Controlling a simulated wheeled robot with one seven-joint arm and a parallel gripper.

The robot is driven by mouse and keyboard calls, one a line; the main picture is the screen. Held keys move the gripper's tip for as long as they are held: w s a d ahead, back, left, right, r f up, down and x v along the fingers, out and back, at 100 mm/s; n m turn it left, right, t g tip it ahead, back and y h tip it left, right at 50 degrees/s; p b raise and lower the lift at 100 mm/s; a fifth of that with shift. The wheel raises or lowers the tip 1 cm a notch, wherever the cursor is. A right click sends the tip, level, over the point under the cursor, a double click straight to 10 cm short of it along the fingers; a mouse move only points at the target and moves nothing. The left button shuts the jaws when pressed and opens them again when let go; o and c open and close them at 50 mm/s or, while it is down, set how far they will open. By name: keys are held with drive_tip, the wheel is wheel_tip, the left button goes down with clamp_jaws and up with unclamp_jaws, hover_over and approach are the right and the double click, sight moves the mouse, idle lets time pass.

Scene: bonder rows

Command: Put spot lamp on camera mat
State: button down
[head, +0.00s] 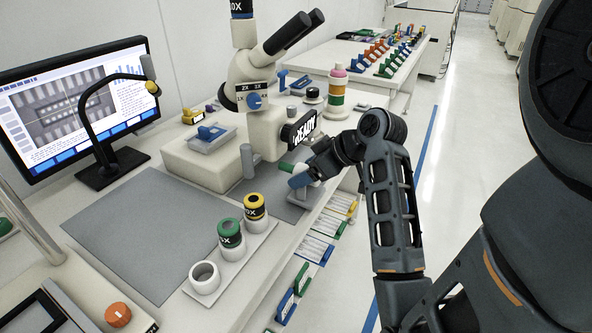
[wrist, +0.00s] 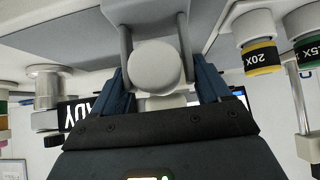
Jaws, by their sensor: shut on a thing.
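My gripper (head: 302,178) is shut on a white, round-ended thing, which I take to be the spot lamp (wrist: 155,68); it sits between the blue fingers in the wrist view. In the head view the fingers and arm hide most of it. The gripper is over the bench's right edge, just right of the microscope base. A small grey mat (head: 288,203), which I take to be the camera mat, lies below the gripper, partly covered by it. I cannot tell whether the lamp touches the mat.
The microscope (head: 253,75) and a READY sign (head: 301,128) stand close behind the gripper. A white tray (head: 238,262) holds green-banded and yellow-banded objectives and a white ring. A large grey mat (head: 150,235) lies bare at left. A tricolour stack (head: 337,90) stands beyond.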

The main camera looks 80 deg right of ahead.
drive_tip(key=s+a+b, duration=0.1)
drive_tip(key=s+a, duration=0.2)
drive_tip(key=s, duration=1.1)
drive_tip(key=shift+s+a+b, duration=0.15)
drive_tip(key=shift+a+b, duration=0.05)
drive_tip(key=shift+b, duration=0.1)
